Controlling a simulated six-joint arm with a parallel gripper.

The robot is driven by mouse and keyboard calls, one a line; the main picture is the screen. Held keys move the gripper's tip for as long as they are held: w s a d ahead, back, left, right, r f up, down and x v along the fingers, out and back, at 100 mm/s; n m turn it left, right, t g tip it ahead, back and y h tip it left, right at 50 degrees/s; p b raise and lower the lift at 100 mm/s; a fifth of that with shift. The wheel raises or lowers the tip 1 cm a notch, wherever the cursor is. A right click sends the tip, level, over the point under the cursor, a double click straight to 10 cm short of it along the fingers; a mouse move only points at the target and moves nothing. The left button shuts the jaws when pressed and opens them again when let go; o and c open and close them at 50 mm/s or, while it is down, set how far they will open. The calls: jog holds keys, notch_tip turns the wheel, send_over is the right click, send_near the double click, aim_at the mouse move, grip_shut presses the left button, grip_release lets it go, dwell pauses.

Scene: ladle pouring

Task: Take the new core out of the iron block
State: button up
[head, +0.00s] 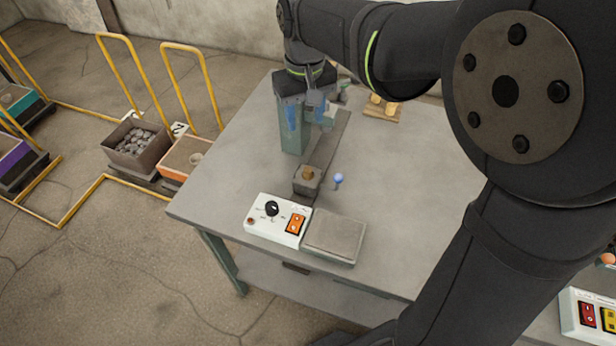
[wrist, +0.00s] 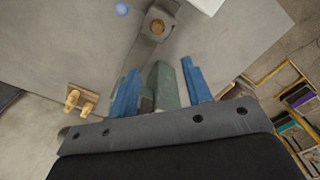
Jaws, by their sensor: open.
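The iron block (head: 304,187) is a small dark grey block on the table, at the front end of a dark flat rail. The core (head: 308,173) is a tan piece in its top. In the wrist view the block (wrist: 148,35) is at the top centre, with the round tan core (wrist: 157,26) in it. My gripper (head: 306,114) is behind the block and higher, near a green column. Its two blue fingers are apart in the wrist view (wrist: 160,88), with nothing held between them. I cannot tell how deep the core sits.
The green column (head: 288,135) stands behind the block. A blue ball knob (head: 338,178) is right of the block. In front are a white control box (head: 263,222) and a grey plate (head: 335,232). A wooden board (wrist: 90,92) holds tan pieces. The right of the table is clear.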

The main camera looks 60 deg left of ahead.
send_over(308, 170)
jog(key=f, duration=1.1)
jog(key=shift+s+a+f, duration=0.2)
jog(key=shift+f, duration=0.15)
jog(key=shift+w+d+f, duration=0.1)
jog(key=shift+f, duration=1.25)
jog(key=shift+w+d+f, duration=0.1)
jog(key=shift+f, duration=1.25)
jog(key=shift+c, duration=0.3)
grip_shut()
